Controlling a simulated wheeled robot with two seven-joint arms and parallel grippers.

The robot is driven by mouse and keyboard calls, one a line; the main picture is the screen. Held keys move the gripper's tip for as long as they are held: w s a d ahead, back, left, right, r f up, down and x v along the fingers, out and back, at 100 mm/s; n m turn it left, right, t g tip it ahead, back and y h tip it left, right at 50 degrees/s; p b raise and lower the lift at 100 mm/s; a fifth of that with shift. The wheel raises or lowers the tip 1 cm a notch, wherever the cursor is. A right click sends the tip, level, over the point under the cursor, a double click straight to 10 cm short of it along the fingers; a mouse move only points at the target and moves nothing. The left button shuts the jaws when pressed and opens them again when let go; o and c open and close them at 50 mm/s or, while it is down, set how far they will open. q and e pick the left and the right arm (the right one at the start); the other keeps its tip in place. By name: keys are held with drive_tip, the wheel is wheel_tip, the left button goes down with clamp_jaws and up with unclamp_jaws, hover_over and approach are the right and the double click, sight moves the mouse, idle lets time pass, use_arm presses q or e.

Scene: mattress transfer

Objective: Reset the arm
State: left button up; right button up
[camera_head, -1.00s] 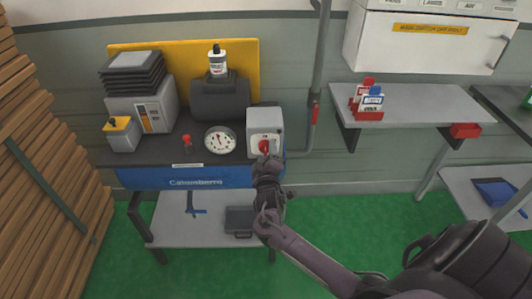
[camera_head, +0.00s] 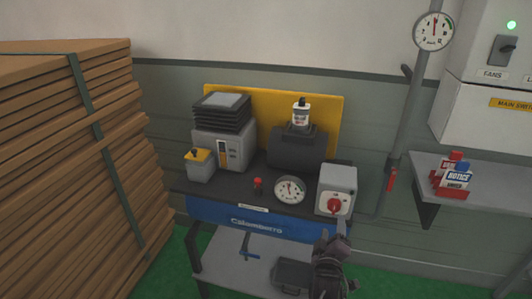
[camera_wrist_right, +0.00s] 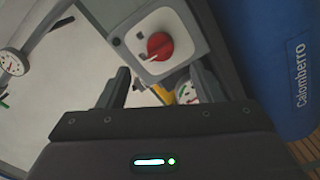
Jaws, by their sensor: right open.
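My right gripper (camera_head: 331,238) is open and empty, just below and in front of the grey switch box (camera_head: 337,185) at the right end of the bench. The box carries a round red knob (camera_head: 334,206), and a gap shows between knob and gripper. In the right wrist view the red knob (camera_wrist_right: 160,46) lies beyond my open fingers (camera_wrist_right: 160,88), with nothing between them. My left gripper is in neither view.
The blue-fronted bench (camera_head: 255,222) holds a dial gauge (camera_head: 290,189), a small red knob, a dark machine with a bottle, and stacked trays. Stacked boards (camera_head: 70,170) stand at left. A pipe and a wall shelf (camera_head: 470,196) with small bottles are at right.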

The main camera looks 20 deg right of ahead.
drive_tip(key=s+a+f+g+y, duration=0.15)
drive_tip(key=s+f, duration=0.25)
drive_tip(key=f, duration=0.6)
drive_tip(key=s+a+f+g+y, duration=0.15)
drive_tip(key=s+f, duration=0.25)
drive_tip(key=f, duration=0.6)
drive_tip(key=s+a+f+g+y, duration=0.1)
drive_tip(key=s+f+g+y, duration=0.2)
drive_tip(key=f, duration=0.7)
drive_tip(key=s+a+f+m+g+y, duration=0.1)
drive_tip(key=s+a+f+g, duration=0.1)
drive_tip(key=s+f, duration=0.4)
drive_tip(key=s+a+f+m+g+y, duration=0.1)
drive_tip(key=s+a+f+g, duration=0.2)
drive_tip(key=s, duration=1.3)
drive_tip(key=s+a+f+m+g+y, duration=0.1)
drive_tip(key=s+a+f+g, duration=0.1)
drive_tip(key=s+f, duration=0.7)
drive_tip(key=s+g, duration=0.1)
drive_tip(key=s, duration=0.2)
drive_tip(key=shift+a, duration=0.15)
